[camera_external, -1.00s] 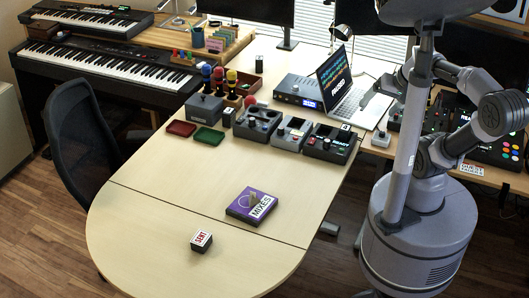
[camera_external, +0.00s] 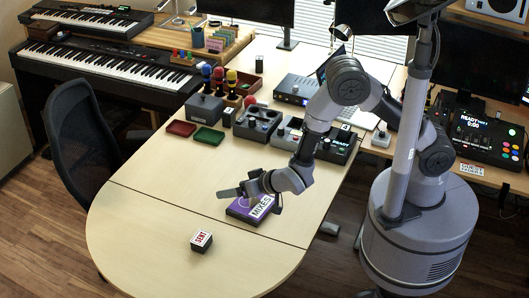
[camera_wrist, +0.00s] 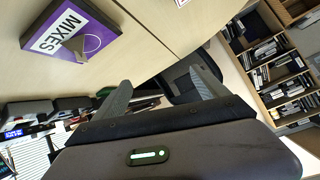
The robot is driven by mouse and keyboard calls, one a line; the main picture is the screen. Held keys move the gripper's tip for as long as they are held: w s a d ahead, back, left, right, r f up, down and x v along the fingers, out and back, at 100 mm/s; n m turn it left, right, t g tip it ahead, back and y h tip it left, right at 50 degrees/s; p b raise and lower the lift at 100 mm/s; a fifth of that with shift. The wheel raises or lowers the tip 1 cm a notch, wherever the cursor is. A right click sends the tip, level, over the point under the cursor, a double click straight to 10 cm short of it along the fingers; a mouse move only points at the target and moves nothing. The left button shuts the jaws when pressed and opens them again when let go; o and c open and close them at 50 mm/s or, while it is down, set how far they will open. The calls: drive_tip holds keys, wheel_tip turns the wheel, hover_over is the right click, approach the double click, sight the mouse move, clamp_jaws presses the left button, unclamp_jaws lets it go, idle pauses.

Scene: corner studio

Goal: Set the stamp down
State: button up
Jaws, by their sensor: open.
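A small dark block with a white top marked SENT in red (camera_external: 201,241), which looks like the stamp, stands on the pale table (camera_external: 150,215) near its rounded front end. A sliver of its white label (camera_wrist: 181,2) shows at the top edge of the wrist view. My gripper (camera_external: 252,199) is above the table over the purple MIXES box (camera_external: 240,213), up and to the right of the SENT block. In the wrist view my gripper (camera_wrist: 160,90) has its two fingers wide apart with nothing between them. The MIXES box (camera_wrist: 95,17) lies to the left there.
Red (camera_external: 181,128) and green (camera_external: 208,136) trays, a grey box with colored knobs (camera_external: 204,106) and dark devices (camera_external: 258,123) line the table's back. A chair (camera_external: 82,140) stands left. The table's front and left are mostly clear.

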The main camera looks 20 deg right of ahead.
drive_tip(key=s+f+n, duration=0.1)
drive_tip(key=s+f, duration=0.2)
drive_tip(key=s, duration=0.1)
drive_tip(key=s+a+f+n+y, duration=0.1)
drive_tip(key=s+f+n, duration=0.1)
drive_tip(key=s+f, duration=0.1)
drive_tip(key=s+a+f+n+y, duration=0.1)
drive_tip(key=s+f, duration=0.2)
drive_tip(key=s, duration=0.2)
drive_tip(key=shift+s+f+n+t, duration=0.25)
drive_tip(key=shift+f+n+t, duration=0.05)
drive_tip(key=b, duration=0.2)
approach(203, 238)
drive_tip(key=shift+y, duration=0.3)
drive_tip(key=w+f, duration=0.1)
drive_tip(key=w+a+f, duration=0.1)
drive_tip(key=f, duration=0.1)
drive_tip(key=shift+w+a+f, duration=0.1)
drive_tip(key=shift+w, duration=0.2)
drive_tip(key=b+x, duration=0.1)
drive_tip(key=x, duration=0.2)
drive_tip(key=b+x, duration=0.1)
drive_tip(key=x, duration=0.1)
drive_tip(key=r+b+x, duration=0.1)
drive_tip(key=x, duration=0.2)
drive_tip(key=shift+w+a, duration=0.2)
drive_tip(key=shift+a, duration=0.45)
drive_tip(key=shift+r, duration=0.15)
drive_tip(key=c, duration=1.6)
